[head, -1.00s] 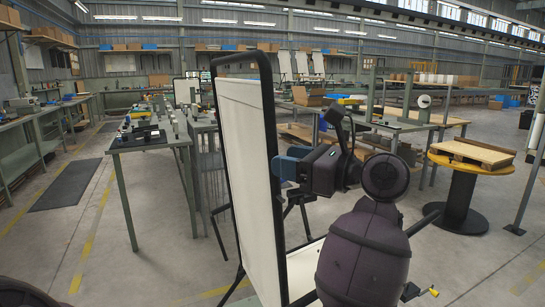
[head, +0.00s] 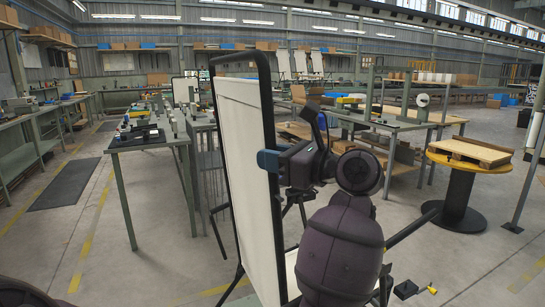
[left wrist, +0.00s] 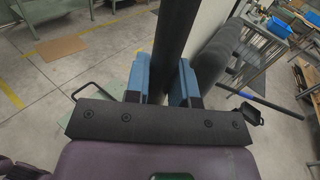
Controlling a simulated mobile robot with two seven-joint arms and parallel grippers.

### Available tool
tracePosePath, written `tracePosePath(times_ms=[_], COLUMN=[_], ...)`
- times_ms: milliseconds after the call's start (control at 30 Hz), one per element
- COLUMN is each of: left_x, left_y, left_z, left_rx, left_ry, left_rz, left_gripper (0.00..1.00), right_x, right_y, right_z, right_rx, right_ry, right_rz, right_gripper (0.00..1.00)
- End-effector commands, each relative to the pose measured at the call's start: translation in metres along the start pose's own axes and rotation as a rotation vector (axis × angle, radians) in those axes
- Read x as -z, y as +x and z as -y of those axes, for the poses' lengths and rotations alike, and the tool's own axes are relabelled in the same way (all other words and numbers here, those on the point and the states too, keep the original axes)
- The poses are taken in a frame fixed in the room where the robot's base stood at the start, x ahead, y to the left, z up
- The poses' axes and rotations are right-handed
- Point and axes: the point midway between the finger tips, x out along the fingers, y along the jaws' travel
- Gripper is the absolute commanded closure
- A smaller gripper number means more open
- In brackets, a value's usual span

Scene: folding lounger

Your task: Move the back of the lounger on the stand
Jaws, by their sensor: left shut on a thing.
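The lounger's back (head: 245,170) stands steeply upright in the head view, a pale panel in a black tube frame. My left gripper (head: 268,160) is at the frame's right side tube, about halfway up. In the left wrist view its blue fingers (left wrist: 162,82) are on both sides of the black tube (left wrist: 176,35), shut on it. Part of the lounger's pale seat (head: 290,262) shows low behind my left arm. Thin black legs (head: 222,232) show at the left of the back. My arm hides much of the lower lounger, and I cannot make out the stand clearly. My right gripper is not in view.
A green workbench (head: 150,142) with small parts stands left of the lounger. A round yellow-topped table (head: 470,165) with a wooden pallet is at the right. A small yellow-knobbed black piece (head: 430,289) is low at the right.

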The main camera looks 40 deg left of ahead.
Motion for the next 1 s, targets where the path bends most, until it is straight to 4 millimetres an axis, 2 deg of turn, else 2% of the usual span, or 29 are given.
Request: tracePosePath(times_ms=[267, 467, 667, 1000], left_x=[0.000, 0.001, 0.004, 0.021], left_y=[0.000, -0.010, -0.034, -0.085], left_z=[0.002, 0.017, 0.052, 0.129], left_rx=[-0.001, 0.002, 0.006, 0.012], left_ry=[0.003, 0.028, 0.086, 0.214], left_rz=[0.003, 0.020, 0.057, 0.143], left_gripper=[1.00, 1.00, 1.00, 1.00], right_x=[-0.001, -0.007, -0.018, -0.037], right_y=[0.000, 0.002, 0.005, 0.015], right_z=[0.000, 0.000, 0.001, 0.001], right_rx=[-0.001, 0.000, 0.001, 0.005], right_ry=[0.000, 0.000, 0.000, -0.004], right_rz=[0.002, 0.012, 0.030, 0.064], right_gripper=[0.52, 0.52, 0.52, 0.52])
